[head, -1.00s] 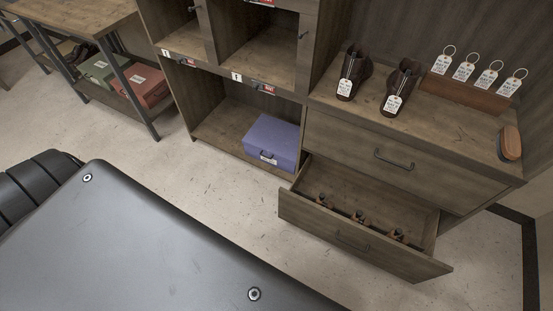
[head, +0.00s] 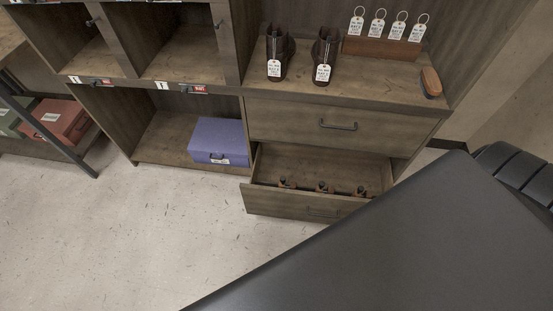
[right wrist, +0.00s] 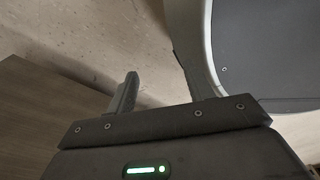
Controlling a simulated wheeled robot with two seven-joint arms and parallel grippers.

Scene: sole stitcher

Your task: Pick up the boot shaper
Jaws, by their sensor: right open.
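Three small dark-and-brown items that look like boot shapers lie in the open lower drawer, in the head view: a left one (head: 287,183), a middle one (head: 322,187) and a right one (head: 361,191). The open drawer (head: 290,205) sticks out from the cabinet's lower right part. My right gripper (right wrist: 155,72) is open and empty in the right wrist view, over pale floor and near a brown wooden surface. The right gripper does not show in the head view. My left gripper is in neither view.
A pair of dark boots (head: 325,56), a tag holder (head: 382,48) and a brush (head: 431,82) stand on the cabinet top. A purple box (head: 219,140) sits in the low cubby. A red box (head: 60,119) is on a shelf at left. The floor (head: 130,230) before the cabinet is clear.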

